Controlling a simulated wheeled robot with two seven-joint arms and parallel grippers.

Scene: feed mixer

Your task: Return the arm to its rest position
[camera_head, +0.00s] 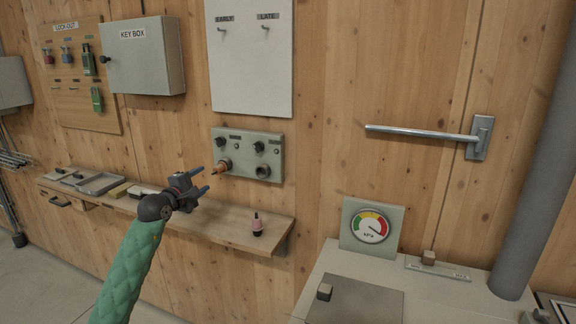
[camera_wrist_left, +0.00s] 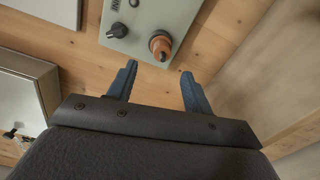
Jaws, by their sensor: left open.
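My left arm, in a green padded sleeve, reaches in from the bottom left in the head view. Its gripper (camera_head: 203,181) is open and empty, in front of the wall above the wooden shelf. An orange plug (camera_head: 222,167) sits at the left socket of the grey panel (camera_head: 262,140), just beyond the fingertips. In the left wrist view the open blue fingers (camera_wrist_left: 158,85) point toward the orange plug (camera_wrist_left: 161,48) on the panel, with a gap between. My right gripper is not in view.
A wooden shelf (camera_head: 225,228) below holds trays and a pink-and-black bottle-like item (camera_head: 257,224). A key box (camera_head: 146,56) hangs upper left. A metal lever (camera_head: 425,132) is on the right wall, above a counter with a pressure gauge (camera_head: 370,226).

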